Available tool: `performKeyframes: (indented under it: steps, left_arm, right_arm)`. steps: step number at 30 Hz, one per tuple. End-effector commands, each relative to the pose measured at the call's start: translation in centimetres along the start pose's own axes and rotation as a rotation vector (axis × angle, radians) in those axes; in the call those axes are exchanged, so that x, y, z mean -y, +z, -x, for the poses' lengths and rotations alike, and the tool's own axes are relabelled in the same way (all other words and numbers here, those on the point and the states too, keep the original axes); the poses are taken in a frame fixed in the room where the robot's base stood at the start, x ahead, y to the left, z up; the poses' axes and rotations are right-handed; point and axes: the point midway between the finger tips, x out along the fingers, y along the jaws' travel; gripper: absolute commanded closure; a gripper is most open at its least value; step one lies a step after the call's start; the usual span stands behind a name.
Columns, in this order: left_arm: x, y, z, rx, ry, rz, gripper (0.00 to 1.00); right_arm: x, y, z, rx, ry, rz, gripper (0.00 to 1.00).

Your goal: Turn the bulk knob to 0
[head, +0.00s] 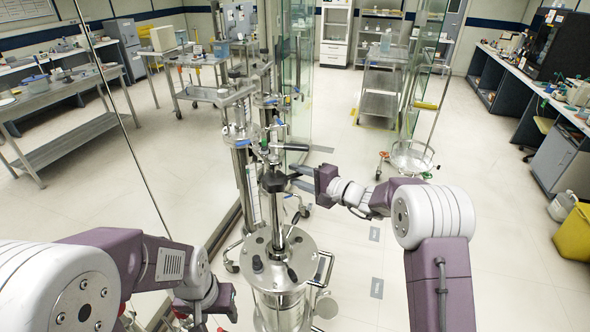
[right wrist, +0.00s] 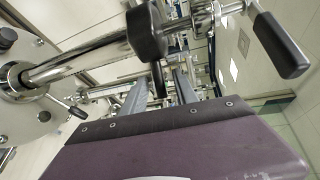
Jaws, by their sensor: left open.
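A steel column rig stands in the middle of the head view. A black knob (head: 273,182) sits on its vertical shaft above the round steel lid (head: 282,262). I cannot read any label or setting, so I cannot tell which control is the bulk knob. My right gripper (head: 297,178) is beside this black knob, its fingers apart. In the right wrist view, its fingers (right wrist: 158,88) point toward the shaft, with a dark bar between them; contact is unclear. A black knob (right wrist: 147,32) is just beyond them. My left gripper (head: 206,322) is low in the head view, partly cut off.
A black lever handle (head: 291,147) sticks out above my right gripper; a black handle (right wrist: 280,45) shows in the right wrist view. Glass panels (head: 297,75) stand behind the rig. A steel bench (head: 65,95) is at left.

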Motion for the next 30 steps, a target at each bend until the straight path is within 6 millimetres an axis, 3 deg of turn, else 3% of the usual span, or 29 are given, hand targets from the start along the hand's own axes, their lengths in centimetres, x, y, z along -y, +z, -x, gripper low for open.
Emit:
performKeyframes:
  steps: [10, 11, 14, 15, 30]
  left_arm:
    - [-0.01, -0.04, 0.43, 0.0, 0.0, 0.0, 0.46]
    - [-0.01, -0.04, 0.43, 0.0, 0.0, 0.0, 0.46]
    - [-0.01, -0.03, 0.43, 0.0, 0.0, 0.0, 0.46]
    - [-0.01, -0.04, 0.43, 0.0, 0.0, 0.0, 0.46]
    - [-0.01, -0.04, 0.43, 0.0, 0.0, 0.0, 0.46]
  right_arm:
    - [-0.09, 0.04, -1.05, 0.0, 0.001, 0.0, 0.65]
    - [-0.09, 0.04, -1.05, 0.0, 0.001, 0.0, 0.68]
    - [-0.09, 0.04, -1.03, 0.0, 0.001, 0.0, 0.96]
    - [-0.08, 0.04, -1.03, 0.0, 0.001, 0.0, 1.0]
    - [-0.09, 0.04, -1.01, 0.0, 0.001, -0.001, 1.0]
